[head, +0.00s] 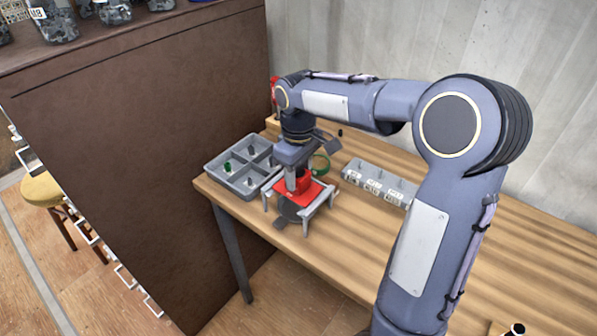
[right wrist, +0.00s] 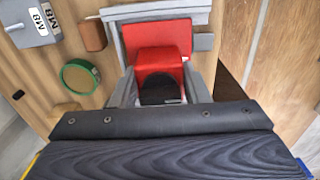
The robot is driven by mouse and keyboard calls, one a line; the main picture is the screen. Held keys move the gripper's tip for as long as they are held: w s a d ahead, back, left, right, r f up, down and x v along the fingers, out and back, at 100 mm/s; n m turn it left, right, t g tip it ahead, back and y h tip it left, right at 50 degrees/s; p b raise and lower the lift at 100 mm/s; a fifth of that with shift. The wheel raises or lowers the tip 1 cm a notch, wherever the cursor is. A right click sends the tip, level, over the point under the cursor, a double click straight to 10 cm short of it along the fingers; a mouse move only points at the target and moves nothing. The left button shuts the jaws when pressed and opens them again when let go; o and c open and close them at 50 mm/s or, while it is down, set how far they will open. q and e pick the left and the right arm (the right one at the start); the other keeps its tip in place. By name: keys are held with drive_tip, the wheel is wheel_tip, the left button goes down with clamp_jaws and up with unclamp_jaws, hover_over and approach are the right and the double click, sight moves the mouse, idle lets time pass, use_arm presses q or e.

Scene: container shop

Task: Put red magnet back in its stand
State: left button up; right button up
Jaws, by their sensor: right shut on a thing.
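The red magnet (right wrist: 165,62) is a red block with a dark rounded part on its near side. My right gripper (right wrist: 160,90) is shut on it, one grey finger on each side. A red plate (right wrist: 158,32) with grey bars (right wrist: 160,11) around it lies just beyond the block. In the head view this stand-like frame (head: 324,197) has a red top and grey legs near the table's front left edge. My right gripper (head: 297,180) points down over it there. I cannot tell whether the magnet touches the plate. My left gripper is not in view.
A grey compartment tray (head: 222,183) with small parts, one green, stands left of the frame. A grey labelled rack (head: 375,181) stands to its right. A green-rimmed round thing (right wrist: 80,76) and a brown block (right wrist: 92,35) lie close by. A tall brown cabinet (head: 140,120) is at left.

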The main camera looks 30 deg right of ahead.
drive_tip(key=o, duration=1.4)
drive_tip(key=shift+o, duration=0.2)
wheel_tip(320, 180, up, 7)
drive_tip(key=shift+r, duration=0.15)
drive_tip(key=shift+s+r, duration=0.15)
drive_tip(key=shift+r, duration=0.15)
drive_tip(key=s+a+f+m+t+y, duration=0.2)
drive_tip(key=s+a+f+m, duration=0.1)
drive_tip(key=s, duration=0.8)
drive_tip(key=s+a+f+m+t+y, duration=0.1)
drive_tip(key=s+a+f+m+t, duration=0.2)
drive_tip(key=s, duration=0.7)
drive_tip(key=shift+s+a+f+t+y, duration=0.3)
drive_tip(key=shift+s+a+f+y, duration=0.15)
drive_tip(key=shift+a, duration=0.25)
